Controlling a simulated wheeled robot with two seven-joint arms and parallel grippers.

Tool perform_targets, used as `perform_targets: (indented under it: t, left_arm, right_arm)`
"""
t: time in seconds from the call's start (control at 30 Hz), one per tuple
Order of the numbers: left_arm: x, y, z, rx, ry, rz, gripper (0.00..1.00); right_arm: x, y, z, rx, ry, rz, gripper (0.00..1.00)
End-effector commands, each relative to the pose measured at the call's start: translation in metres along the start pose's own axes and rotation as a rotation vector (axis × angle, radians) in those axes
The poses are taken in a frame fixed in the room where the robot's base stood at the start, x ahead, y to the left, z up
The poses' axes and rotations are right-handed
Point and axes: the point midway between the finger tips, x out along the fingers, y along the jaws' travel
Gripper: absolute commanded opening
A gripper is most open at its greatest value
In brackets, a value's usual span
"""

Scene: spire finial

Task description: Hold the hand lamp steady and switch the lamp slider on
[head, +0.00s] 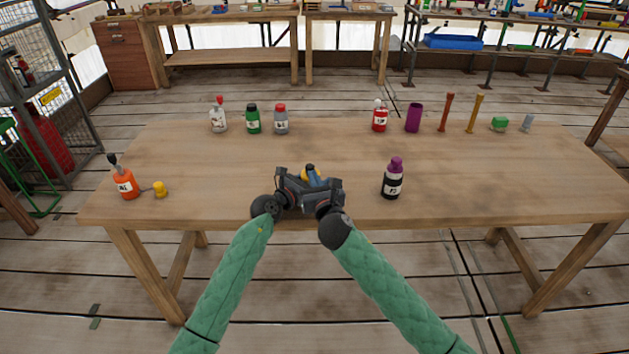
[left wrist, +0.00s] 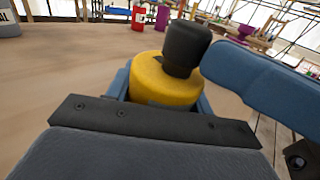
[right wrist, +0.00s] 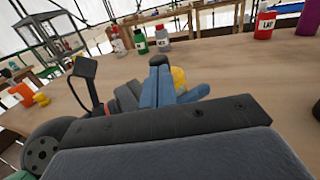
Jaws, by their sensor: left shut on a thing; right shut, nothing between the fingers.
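The hand lamp (left wrist: 163,88) appears as a round yellow body with a black knob-like part on top. My left gripper (head: 302,177) is shut on it, with its blue fingers on both sides of the yellow body. In the head view, only a little yellow and black shows between the grippers, just above the table's front part. My right gripper (head: 318,178) is shut and empty, close beside the lamp; its blue fingers also show in the right wrist view (right wrist: 163,88), in front of the yellow body. I cannot make out the slider or whether the right fingers touch the lamp.
A purple-capped bottle (head: 392,179) stands to the right of the grippers. An orange bottle (head: 125,184) and a small yellow object (head: 160,189) are at the left. Several bottles and small objects line the back of the wooden table (head: 450,180). The table's middle is clear.

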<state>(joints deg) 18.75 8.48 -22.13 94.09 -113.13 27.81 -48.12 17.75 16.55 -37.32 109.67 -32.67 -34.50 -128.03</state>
Motion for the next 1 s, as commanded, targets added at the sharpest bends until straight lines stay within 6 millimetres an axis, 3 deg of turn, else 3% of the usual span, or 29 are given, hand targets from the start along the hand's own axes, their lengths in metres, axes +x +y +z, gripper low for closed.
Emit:
perform_targets:
  t: [0.23,0.63,0.77,1.0]
  left_arm:
    - [0.000,0.000,-0.002,0.000,0.002,0.000,0.26]
    - [0.000,-0.001,-0.001,0.000,0.001,-0.002,0.26]
    - [0.000,-0.001,0.000,0.000,0.000,-0.001,0.26]
    - [0.000,0.000,0.000,0.000,0.000,0.000,0.26]
  right_arm:
    - [0.020,-0.006,0.001,-0.001,-0.001,0.000,0.00]
    - [0.019,-0.006,0.001,-0.001,0.000,-0.001,0.00]
    - [0.009,-0.007,0.000,-0.001,0.000,0.000,0.00]
    - [-0.035,-0.006,-0.001,-0.001,0.001,0.001,0.00]
